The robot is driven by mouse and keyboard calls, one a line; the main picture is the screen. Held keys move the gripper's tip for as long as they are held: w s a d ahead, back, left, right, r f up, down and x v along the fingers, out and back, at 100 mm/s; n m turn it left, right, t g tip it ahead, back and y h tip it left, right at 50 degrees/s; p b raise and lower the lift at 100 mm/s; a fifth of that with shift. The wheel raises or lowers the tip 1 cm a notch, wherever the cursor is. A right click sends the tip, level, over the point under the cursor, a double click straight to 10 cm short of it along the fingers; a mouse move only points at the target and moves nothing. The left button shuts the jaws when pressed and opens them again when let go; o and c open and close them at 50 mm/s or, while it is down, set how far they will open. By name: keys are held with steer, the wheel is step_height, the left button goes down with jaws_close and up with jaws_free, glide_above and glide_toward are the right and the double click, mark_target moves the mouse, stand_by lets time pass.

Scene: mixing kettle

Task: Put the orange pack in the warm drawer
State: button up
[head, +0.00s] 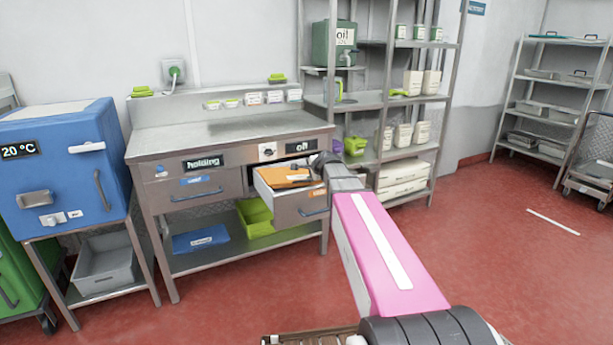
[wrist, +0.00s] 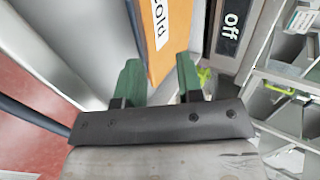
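The orange pack (head: 283,176) is in the open right-hand drawer (head: 300,209) of the steel bench, which has an orange label on its front. In the wrist view the pack (wrist: 172,32) shows a white label ending in "old", just beyond my fingertips. My gripper (wrist: 160,78) has its two green fingers spread apart, with a clear gap and nothing visibly held. In the head view my gripper (head: 304,175) is over the drawer's right side, partly hidden by my wrist. Whether the pack lies flat on the drawer bottom is hidden.
The left drawer (head: 190,189), with a blue label, is shut under a "holding" display (head: 201,162). An "off" display (head: 300,147) is above the open drawer. A blue cabinet (head: 70,160) stands left, shelving (head: 385,100) right. The bench top (head: 225,132) is mostly clear.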

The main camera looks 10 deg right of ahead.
steer(key=v, duration=0.7)
steer(key=s+f+n+g+h, duration=0.3)
steer(key=s+f+n+g, duration=0.7)
steer(key=s+f, duration=1.5)
steer(key=s+n, duration=0.1)
steer(key=n, duration=0.3)
steer(key=shift+s+f+g, duration=0.3)
steer(key=shift+s+f, duration=0.1)
steer(key=shift+a, duration=0.15)
